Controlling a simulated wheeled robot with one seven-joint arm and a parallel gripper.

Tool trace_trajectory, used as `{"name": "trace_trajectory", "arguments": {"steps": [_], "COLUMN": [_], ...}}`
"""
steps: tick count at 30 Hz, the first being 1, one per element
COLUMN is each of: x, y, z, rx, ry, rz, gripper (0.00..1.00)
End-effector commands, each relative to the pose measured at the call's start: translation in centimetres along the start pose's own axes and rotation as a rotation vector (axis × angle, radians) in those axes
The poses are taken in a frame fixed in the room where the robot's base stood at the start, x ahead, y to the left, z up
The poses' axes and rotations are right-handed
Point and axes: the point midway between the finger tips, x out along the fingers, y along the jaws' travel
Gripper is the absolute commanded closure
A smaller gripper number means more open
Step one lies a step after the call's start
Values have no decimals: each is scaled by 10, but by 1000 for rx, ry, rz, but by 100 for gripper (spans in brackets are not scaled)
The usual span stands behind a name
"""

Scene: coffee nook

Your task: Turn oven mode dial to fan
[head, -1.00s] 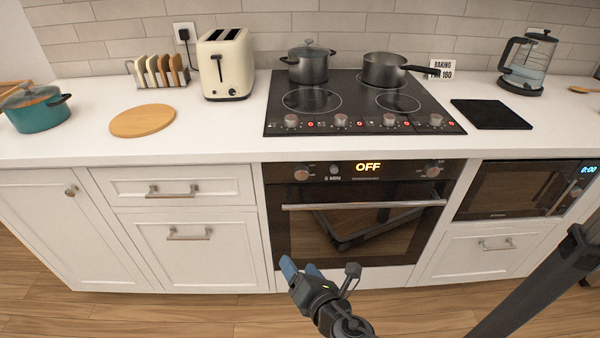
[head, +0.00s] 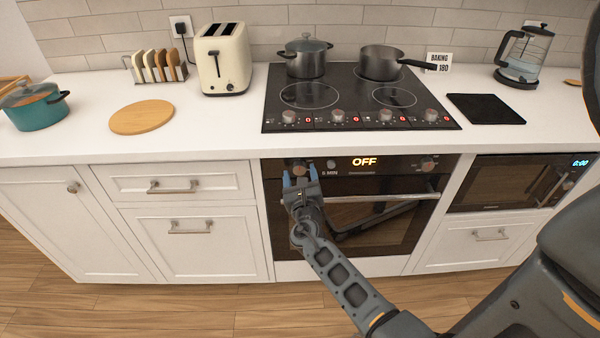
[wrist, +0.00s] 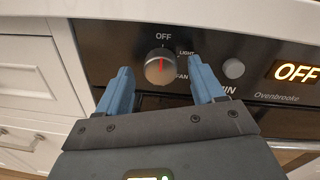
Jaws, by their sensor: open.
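The oven mode dial (wrist: 160,66) is a round silver knob at the left of the oven's black panel. Its red pointer line stands upright, toward the OFF mark; LIGHT and FAN are printed to its right. In the head view the dial (head: 299,166) shows just beyond my fingertips. My gripper (wrist: 158,82) is open, its two blue fingers on the left and right of the dial and slightly below it. I cannot tell whether they touch it. My gripper (head: 300,178) points up at the panel in the head view. The oven display (head: 364,162) reads OFF.
A small round button (wrist: 233,68) sits right of the dial, and a second knob (head: 428,164) is at the panel's right. The oven handle (head: 375,198) runs below the panel. The worktop edge (head: 220,157) overhangs just above. A drawer (head: 173,187) is on the left.

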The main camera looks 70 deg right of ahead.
Motion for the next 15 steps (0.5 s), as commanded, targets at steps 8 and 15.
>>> {"name": "trace_trajectory", "arguments": {"steps": [8,15], "x": [10,10], "y": [0,0], "z": [0,0], "rx": [0,1], "ry": [0,0], "rz": [0,0], "gripper": [32,42]}}
